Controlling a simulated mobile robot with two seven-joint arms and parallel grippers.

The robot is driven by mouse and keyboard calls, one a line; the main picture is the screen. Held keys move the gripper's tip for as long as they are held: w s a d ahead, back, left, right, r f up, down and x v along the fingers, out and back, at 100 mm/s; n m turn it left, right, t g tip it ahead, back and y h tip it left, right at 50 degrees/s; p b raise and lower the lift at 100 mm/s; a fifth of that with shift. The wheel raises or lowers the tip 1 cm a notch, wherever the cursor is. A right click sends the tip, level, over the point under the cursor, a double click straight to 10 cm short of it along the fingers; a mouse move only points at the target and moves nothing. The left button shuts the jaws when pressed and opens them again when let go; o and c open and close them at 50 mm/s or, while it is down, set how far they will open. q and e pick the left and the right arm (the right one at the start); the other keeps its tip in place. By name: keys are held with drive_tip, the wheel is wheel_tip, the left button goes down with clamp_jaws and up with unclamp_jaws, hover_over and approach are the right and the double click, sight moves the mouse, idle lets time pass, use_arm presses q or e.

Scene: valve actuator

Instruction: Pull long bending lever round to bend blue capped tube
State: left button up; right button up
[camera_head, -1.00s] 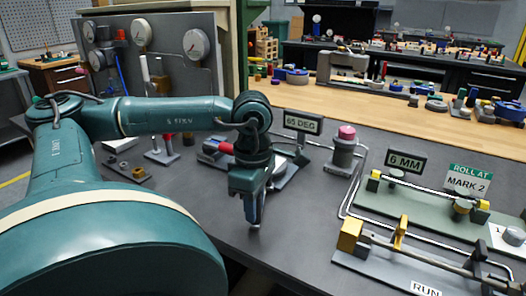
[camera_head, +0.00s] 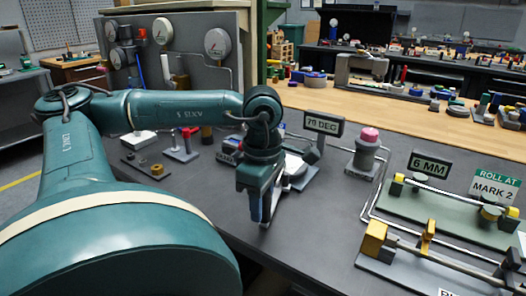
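My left gripper (camera_head: 262,208) points down over the dark bench, near the front edge of its middle part. Its fingers are close together, and I cannot tell whether they are shut on anything. Behind the gripper and wrist is a bending fixture (camera_head: 302,172), mostly hidden, with a pale plate showing at the right. I cannot make out the long lever or the blue capped tube; the arm covers that area. A sign (camera_head: 324,124) behind the fixture shows an angle in the seventies of degrees. My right gripper is out of view.
A pink-topped cylinder (camera_head: 367,146) stands right of the fixture. Further right are the "6 MM" sign (camera_head: 429,165), the "MARK 2" sign (camera_head: 494,185) and a green plate (camera_head: 400,206) with a rod. A gauge panel (camera_head: 190,62) stands behind my arm. Bare bench lies right of the gripper.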

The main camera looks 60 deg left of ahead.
use_arm(q)
drive_tip(key=shift+o, duration=0.9)
drive_tip(key=shift+w+r, duration=0.1)
drive_tip(key=shift+r, duration=0.1)
wheel_tip(320, 180, up, 13)
drive_tip(key=p, duration=0.4)
drive_tip(key=shift+p, duration=0.3)
drive_tip(key=shift+f, duration=0.15)
